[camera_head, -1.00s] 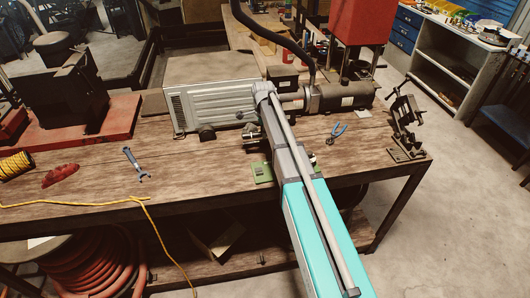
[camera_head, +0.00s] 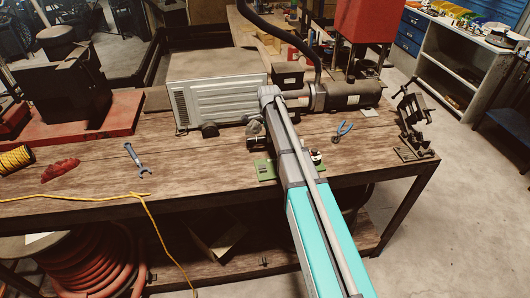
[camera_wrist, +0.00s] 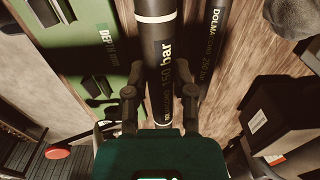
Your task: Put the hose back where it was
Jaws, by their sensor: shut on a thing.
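In the wrist view, a black hose (camera_wrist: 158,38) with a white band and "150 bar" lettering runs down the middle of the picture. My gripper (camera_wrist: 162,84) is shut on it, with one finger on each side. A second dark hose (camera_wrist: 212,45), marked "250 bar", lies just to its right, close alongside. A green panel (camera_wrist: 82,20) with black fittings is at the left. In the head view my arm hides the fingers and the held hose. A green piece (camera_head: 265,170) shows on the bench beside my arm.
The wooden bench (camera_head: 90,180) carries a grey ribbed machine (camera_head: 218,98), a dark cylindrical unit (camera_head: 350,95), a spanner (camera_head: 136,158), blue-handled pliers (camera_head: 342,130) and a black stand (camera_head: 411,125). A yellow cord (camera_head: 90,200) crosses the front left.

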